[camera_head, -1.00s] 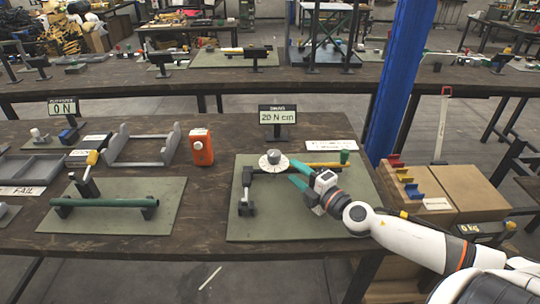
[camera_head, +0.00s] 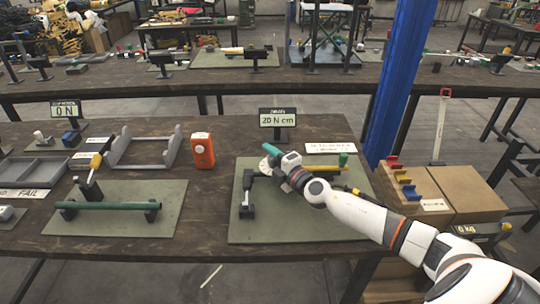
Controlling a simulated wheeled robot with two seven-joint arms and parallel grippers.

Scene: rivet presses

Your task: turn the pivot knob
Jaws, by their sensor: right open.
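The pivot knob, a pale round dial (camera_head: 267,162), sits at the back of the right green mat (camera_head: 270,227), on the rivet press there. It is partly hidden by my right gripper (camera_head: 272,164), whose arm comes in from the lower right. The gripper is at the knob, with its jaws open; I cannot tell whether the fingers touch the knob. A dark post with a clamp (camera_head: 247,200) stands left of the gripper. A yellow bar with a green end (camera_head: 343,159) shows to its right. My left gripper is not in view.
A display (camera_head: 277,122) reading 20 N cm stands behind the mat. An orange box (camera_head: 203,150) stands to the left. A second mat (camera_head: 115,224) holds a green bar (camera_head: 105,205). A blue post (camera_head: 402,75) and cardboard boxes (camera_head: 470,190) are right. The mat's front is clear.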

